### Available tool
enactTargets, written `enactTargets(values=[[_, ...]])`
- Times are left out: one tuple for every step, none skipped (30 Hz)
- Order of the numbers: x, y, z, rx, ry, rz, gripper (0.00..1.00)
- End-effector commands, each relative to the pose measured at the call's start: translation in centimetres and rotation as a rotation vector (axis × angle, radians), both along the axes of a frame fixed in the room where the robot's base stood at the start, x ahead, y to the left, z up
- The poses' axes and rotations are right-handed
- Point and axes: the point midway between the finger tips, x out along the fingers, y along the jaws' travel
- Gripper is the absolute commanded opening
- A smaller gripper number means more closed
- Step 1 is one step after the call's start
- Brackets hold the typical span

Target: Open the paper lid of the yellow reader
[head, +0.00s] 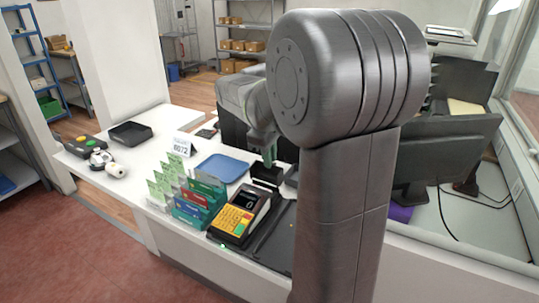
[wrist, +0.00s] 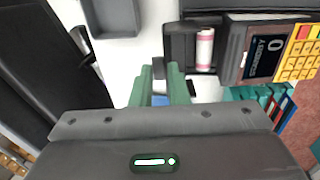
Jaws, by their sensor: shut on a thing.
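The yellow reader (head: 240,216) stands on the white counter, with yellow keys and a dark display; its display end and keys also show at the upper right of the wrist view (wrist: 268,52). Its black paper lid (head: 267,173) stands raised at the reader's far end. In the wrist view the paper bay is uncovered, and a white and pink paper roll (wrist: 205,48) lies in it. My gripper (head: 268,156) has green fingers, also seen in the wrist view (wrist: 163,75), closed at the lid's edge beside the bay. The exact contact is partly hidden by the fingers.
Card racks (head: 190,202) stand close left of the reader. A blue tray (head: 222,168) and a number sign (head: 183,145) are behind them. Monitors (head: 445,150) stand right of my arm.

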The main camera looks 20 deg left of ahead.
Motion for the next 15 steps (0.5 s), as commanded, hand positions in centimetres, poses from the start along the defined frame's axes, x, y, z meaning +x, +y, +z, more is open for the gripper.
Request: enactTargets(values=[[0.1,0.0,0.3,-0.002,0.012,-0.001,0.00],[0.2,-0.1,0.4,-0.002,0.021,-0.003,0.00],[0.3,-0.1,0.4,-0.001,0.036,-0.003,0.00],[0.4,-0.1,0.5,0.000,0.048,-0.003,0.00],[0.5,-0.1,0.5,0.000,0.061,-0.003,0.00],[0.7,-0.1,0.4,0.002,0.079,-0.004,0.00],[0.8,-0.1,0.4,0.003,0.091,-0.004,0.00],[0.9,-0.1,0.4,0.004,0.105,-0.003,0.00],[1.0,-0.1,0.3,0.006,0.121,-0.004,0.00],[1.1,-0.1,0.2,0.007,0.132,-0.004,0.00],[1.2,-0.1,0.1,0.008,0.143,-0.003,0.00],[1.2,-0.1,0.0,0.010,0.157,-0.003,0.00],[1.3,-0.1,0.0,0.010,0.164,-0.002,0.00],[1.3,-0.1,-0.1,0.012,0.171,-0.002,0.00],[1.4,-0.1,-0.2,0.012,0.178,-0.001,0.00]])
